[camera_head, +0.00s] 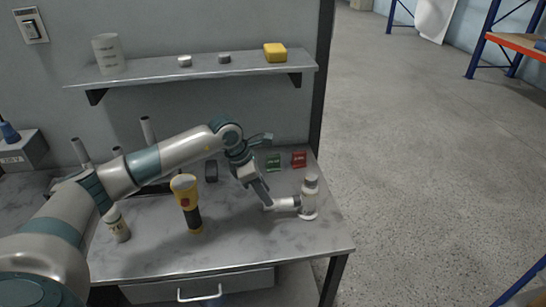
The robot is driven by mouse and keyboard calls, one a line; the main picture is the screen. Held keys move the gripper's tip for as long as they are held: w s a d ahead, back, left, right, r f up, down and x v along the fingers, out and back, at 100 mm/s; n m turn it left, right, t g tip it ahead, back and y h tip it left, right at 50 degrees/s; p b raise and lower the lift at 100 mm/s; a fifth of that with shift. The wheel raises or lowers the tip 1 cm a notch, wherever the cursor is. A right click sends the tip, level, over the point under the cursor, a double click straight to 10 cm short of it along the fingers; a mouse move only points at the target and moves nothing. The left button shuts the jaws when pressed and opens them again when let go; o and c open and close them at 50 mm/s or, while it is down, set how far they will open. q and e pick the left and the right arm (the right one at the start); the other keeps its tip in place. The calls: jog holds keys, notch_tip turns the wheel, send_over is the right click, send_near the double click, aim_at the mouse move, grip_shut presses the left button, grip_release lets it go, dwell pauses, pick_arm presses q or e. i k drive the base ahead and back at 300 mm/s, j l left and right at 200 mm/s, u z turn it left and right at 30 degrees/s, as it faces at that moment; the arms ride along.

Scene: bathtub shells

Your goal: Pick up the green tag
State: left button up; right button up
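The green tag (273,162) lies on the grey worktop near its back right, just left of a red tag (299,159). My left gripper (264,198) points down over the worktop, in front of and a little left of the green tag, and apart from it in the picture. Its fingers are small and seen at an angle, so I cannot tell whether they are open or shut. The fingertips are close to a white piece (284,204) beside the white bottle (309,197); contact is unclear. My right gripper is not in view.
A yellow and black flashlight (187,205) stands left of the gripper. A small bottle (117,225) is farther left, partly behind my arm. A wall shelf (200,69) with a yellow box (275,52) overhangs the back. The worktop's front middle is clear.

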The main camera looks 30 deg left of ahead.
aim_at(272, 162)
jog(key=i+j, duration=0.6)
jog(key=i, duration=0.15)
